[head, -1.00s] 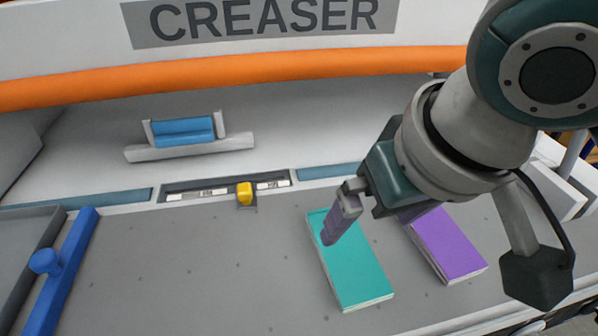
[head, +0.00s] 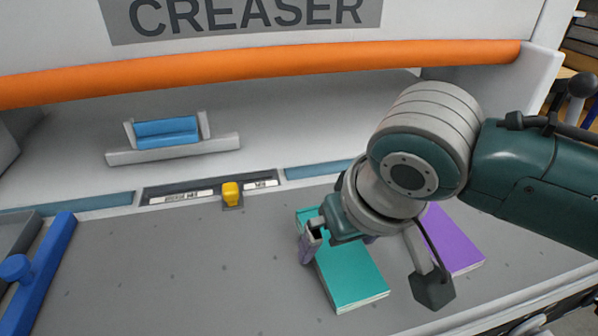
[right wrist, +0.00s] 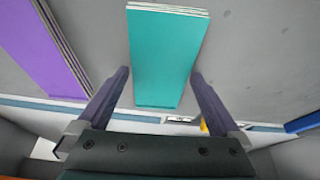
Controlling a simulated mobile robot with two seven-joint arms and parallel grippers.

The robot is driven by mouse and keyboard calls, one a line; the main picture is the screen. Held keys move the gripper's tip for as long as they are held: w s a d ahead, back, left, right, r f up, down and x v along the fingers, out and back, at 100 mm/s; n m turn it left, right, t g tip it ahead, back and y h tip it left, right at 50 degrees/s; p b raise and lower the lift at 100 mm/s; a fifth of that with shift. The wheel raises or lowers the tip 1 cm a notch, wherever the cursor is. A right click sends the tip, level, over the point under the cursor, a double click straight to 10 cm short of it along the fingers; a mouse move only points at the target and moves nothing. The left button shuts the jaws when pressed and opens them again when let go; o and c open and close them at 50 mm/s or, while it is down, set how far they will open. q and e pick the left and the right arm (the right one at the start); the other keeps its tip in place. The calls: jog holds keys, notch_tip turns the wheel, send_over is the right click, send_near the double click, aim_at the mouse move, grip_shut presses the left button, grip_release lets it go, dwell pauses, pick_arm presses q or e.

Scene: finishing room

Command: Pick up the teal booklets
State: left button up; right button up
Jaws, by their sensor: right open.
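The stack of teal booklets (head: 350,276) lies flat on the grey bed of the creaser, right of the middle in the head view. My right gripper (head: 336,249) is at the far end of the stack and hides part of it. In the right wrist view the teal booklets (right wrist: 163,55) show between the two spread fingers of my right gripper (right wrist: 158,80), with a gap on each side. The gripper is open and empty. Whether the fingertips reach down to the booklets' height I cannot tell. My left gripper is not in view.
A purple stack of booklets (head: 453,240) lies just right of the teal one, partly behind my right arm. A blue side guide (head: 45,262) stands at the left. A yellow slider (head: 231,192) sits on the scale behind. The bed's middle is clear.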

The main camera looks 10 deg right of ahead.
jog(key=shift+c, duration=0.2)
jog(key=c, duration=1.2)
jog(key=shift+r, duration=0.1)
